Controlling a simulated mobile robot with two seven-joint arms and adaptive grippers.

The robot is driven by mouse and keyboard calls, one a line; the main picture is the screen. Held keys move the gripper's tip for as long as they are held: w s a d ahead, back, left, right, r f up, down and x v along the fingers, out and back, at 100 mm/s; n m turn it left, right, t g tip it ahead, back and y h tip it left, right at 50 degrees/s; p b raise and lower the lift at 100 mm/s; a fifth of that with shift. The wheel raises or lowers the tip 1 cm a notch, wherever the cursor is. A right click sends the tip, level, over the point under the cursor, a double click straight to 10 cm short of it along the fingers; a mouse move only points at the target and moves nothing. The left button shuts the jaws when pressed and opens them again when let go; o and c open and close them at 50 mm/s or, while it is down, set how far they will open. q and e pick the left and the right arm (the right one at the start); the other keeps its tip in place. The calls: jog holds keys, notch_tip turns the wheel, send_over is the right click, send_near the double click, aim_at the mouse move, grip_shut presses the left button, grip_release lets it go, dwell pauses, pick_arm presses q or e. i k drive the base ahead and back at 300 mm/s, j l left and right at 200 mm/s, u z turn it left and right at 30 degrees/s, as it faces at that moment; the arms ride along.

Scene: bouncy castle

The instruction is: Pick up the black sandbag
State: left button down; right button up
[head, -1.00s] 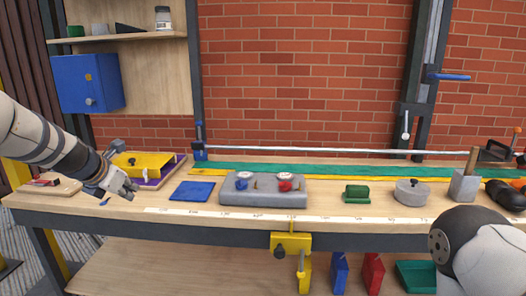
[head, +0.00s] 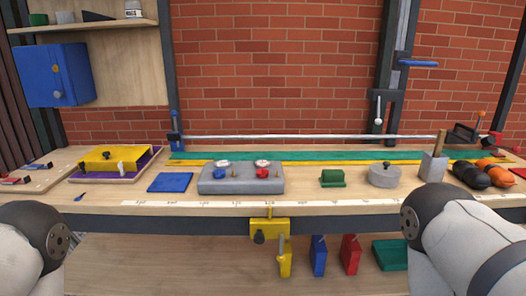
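A black, rounded, lumpy bag (head: 470,175), which looks like the black sandbag, lies on the workbench (head: 330,197) at the far right of the head view. An orange and black bag (head: 499,176) lies against its right side. A grey block with a wooden handle (head: 433,166) stands just left of the black bag. Neither of my grippers is in view; only upper parts of my two arms show at the lower left and lower right corners. My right arm's link is below and in front of the black bag, not covering it.
From left, the bench holds a purple tray (head: 147,168) with a yellow piece, a blue plate (head: 170,182), a grey gauge block (head: 241,180), a green block (head: 332,178) and a round grey lidded pot (head: 384,176). A thin rail runs behind them.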

aim_at(466, 172)
jog(key=z, duration=1.6)
